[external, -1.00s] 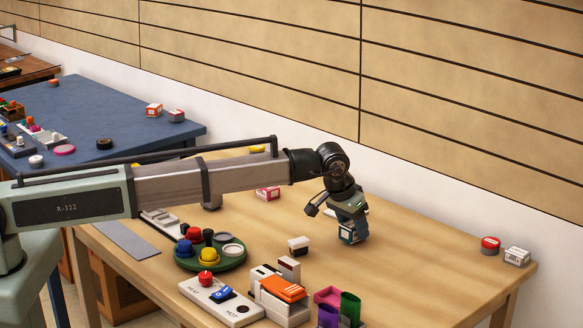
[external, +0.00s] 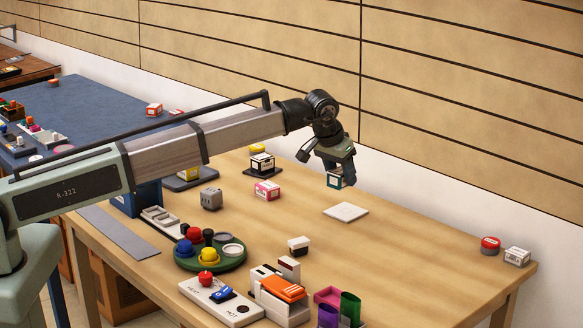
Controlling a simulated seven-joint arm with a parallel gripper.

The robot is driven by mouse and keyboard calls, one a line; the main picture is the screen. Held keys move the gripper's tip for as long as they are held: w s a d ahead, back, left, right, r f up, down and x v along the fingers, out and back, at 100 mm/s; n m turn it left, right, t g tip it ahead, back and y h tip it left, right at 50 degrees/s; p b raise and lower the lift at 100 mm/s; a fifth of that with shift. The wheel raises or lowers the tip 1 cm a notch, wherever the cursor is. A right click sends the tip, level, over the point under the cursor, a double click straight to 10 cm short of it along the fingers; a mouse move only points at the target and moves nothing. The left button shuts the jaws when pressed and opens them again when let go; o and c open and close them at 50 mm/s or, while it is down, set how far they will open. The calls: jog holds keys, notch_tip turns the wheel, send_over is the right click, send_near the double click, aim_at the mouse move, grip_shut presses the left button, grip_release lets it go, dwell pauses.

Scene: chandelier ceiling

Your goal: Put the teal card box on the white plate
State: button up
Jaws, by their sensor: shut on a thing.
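The teal card box (external: 335,181) is a small box with a white label and teal sides, seen in the external view. My gripper (external: 335,174) is shut on it and holds it up in the air. The white plate (external: 346,212) is a flat, thin square lying bare on the wooden table. In the picture the box is above and slightly left of the plate, apart from it. The fingers partly cover the upper part of the box.
A pink-and-white box (external: 267,191) and a grey cube (external: 211,199) stand left of the plate. A white-topped dark box (external: 299,245) is nearer the camera. A green round tray (external: 218,263) holds coloured pieces.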

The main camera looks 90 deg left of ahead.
send_over(350, 209)
jog(key=s, duration=0.2)
jog(key=shift+m, duration=0.5)
jog(key=shift+w+d+f, duration=0.15)
jog(key=shift+d+f, duration=0.05)
jog(key=shift+f, duration=1.35)
jog(key=shift+w+d+f, duration=0.15)
jog(key=shift+f, duration=1.4)
jog(key=shift+w+d+f, duration=0.15)
jog(key=shift+d+f, duration=0.05)
jog(key=shift+f, duration=1.35)
jog(key=shift+f, duration=0.1)
jog(key=o, duration=1)
jog(key=shift+o, duration=0.2)
jog(key=v, duration=1.2)
jog(key=shift+s, duration=0.15)
jog(key=shift+a, duration=0.1)
